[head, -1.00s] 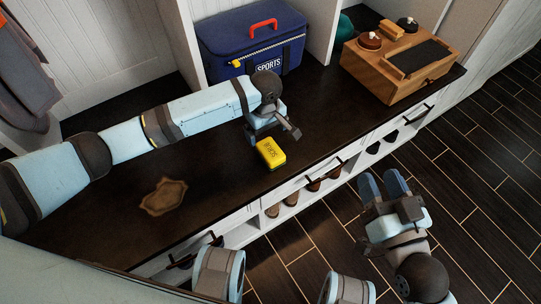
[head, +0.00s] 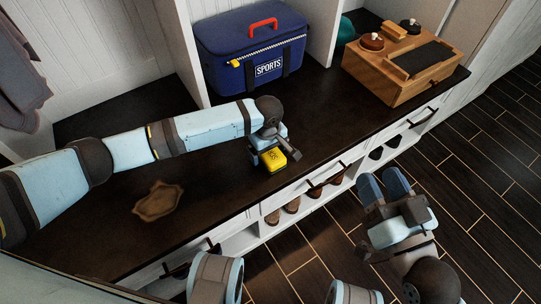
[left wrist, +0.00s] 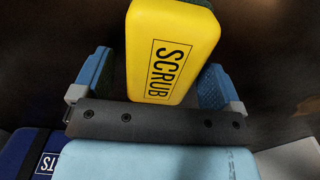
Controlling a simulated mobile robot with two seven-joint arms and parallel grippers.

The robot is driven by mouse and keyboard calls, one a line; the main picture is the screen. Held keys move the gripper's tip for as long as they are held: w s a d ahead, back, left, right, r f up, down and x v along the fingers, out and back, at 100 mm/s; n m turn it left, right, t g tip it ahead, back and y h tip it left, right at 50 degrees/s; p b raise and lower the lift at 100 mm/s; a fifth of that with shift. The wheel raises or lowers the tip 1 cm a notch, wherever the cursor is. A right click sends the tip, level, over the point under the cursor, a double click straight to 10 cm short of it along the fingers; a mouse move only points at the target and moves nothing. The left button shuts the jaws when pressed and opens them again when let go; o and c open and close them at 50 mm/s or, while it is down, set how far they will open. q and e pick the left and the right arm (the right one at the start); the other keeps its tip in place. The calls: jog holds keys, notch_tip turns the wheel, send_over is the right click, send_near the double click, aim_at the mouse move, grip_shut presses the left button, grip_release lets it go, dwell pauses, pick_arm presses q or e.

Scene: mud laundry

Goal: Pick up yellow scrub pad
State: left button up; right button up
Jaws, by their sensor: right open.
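The yellow scrub pad (head: 273,161) lies on the dark bench top near its front edge, partly hidden by my left gripper in the head view. In the left wrist view the pad (left wrist: 170,50) shows its "SCRUB" label and sits between the two blue fingers. My left gripper (head: 275,152) is over the pad with a finger on either side. In the left wrist view that gripper (left wrist: 156,80) is open, with a narrow gap beside the left finger; contact on the right side is unclear. My right gripper (head: 385,186) is open and empty, out in front of the bench.
A blue sports cooler bag (head: 252,55) stands behind the pad. A wooden shoe-care box (head: 400,70) is at the right end of the bench. A brown mud stain (head: 158,201) lies to the left. Shoes (head: 292,204) fill cubbies below the bench (head: 225,185).

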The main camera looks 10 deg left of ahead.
pick_arm(q)
jog(key=c, duration=0.9)
jog(key=shift+r+p, duration=0.3)
jog(key=shift+r, duration=0.25)
notch_tip(320, 180, up, 7)
jog(key=p, duration=0.3)
jog(key=shift+f, duration=0.15)
jog(key=shift+r+p, duration=2.05)
jog(key=shift+r, duration=4.05)
pick_arm(e)
jog(key=d+f+g+h, duration=0.2)
jog(key=d+f+h, duration=0.1)
jog(key=f, duration=0.2)
jog(key=shift+s+d+g+h, duration=0.3)
jog(key=shift+s+d, duration=0.05)
jog(key=shift+s, duration=0.05)
